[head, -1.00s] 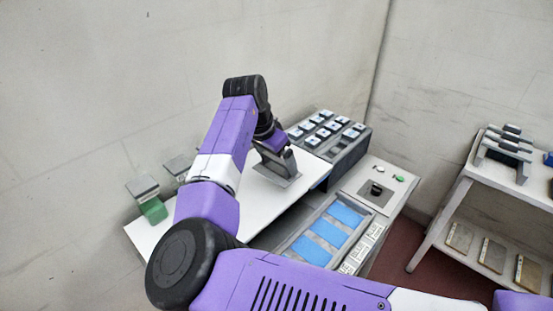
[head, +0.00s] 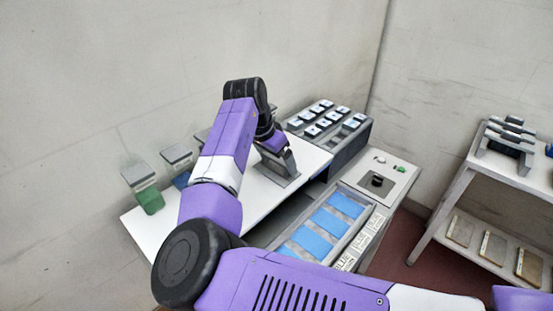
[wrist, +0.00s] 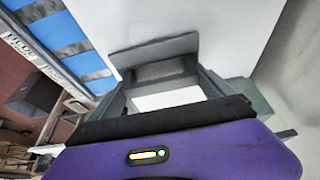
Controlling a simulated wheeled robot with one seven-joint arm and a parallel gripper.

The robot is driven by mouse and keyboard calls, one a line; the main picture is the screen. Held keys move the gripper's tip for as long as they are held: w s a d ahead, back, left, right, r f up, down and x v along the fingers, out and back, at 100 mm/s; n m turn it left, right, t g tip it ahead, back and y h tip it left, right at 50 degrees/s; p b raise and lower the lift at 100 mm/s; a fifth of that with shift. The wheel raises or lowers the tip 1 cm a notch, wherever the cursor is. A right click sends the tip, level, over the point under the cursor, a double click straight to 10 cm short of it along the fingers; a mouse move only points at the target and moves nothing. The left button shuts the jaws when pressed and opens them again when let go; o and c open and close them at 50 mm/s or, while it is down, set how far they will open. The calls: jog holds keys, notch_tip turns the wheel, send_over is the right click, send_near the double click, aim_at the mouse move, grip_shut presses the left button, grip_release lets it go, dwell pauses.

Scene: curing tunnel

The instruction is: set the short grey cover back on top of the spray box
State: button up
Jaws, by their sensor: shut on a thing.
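My gripper (head: 279,160) is over the white bench top, at the end of my bent arm. It is shut on a grey piece with a flat plate (head: 283,179), which looks like the short grey cover. In the wrist view the grey cover (wrist: 155,52) shows between the fingers of my gripper (wrist: 165,80). The plate is low over the bench; I cannot tell whether it touches it. I cannot tell which thing is the spray box; my arm hides part of the bench.
The white bench (head: 255,196) carries a green block (head: 149,201) and a blue block (head: 182,180), each with a grey top. A grey rack (head: 345,146) of several blue-white pieces stands behind. A console (head: 382,180) with a black knob and a white shelf (head: 500,172) are at right.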

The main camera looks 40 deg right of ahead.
aim_at(269, 175)
jog(key=shift+f, duration=0.3)
jog(key=o, duration=1.3)
jog(key=shift+r, duration=0.1)
jog(key=b+v, duration=0.1)
jog(key=v, duration=0.6)
jog(key=shift+a+r, duration=0.2)
jog(key=shift+r, duration=0.1)
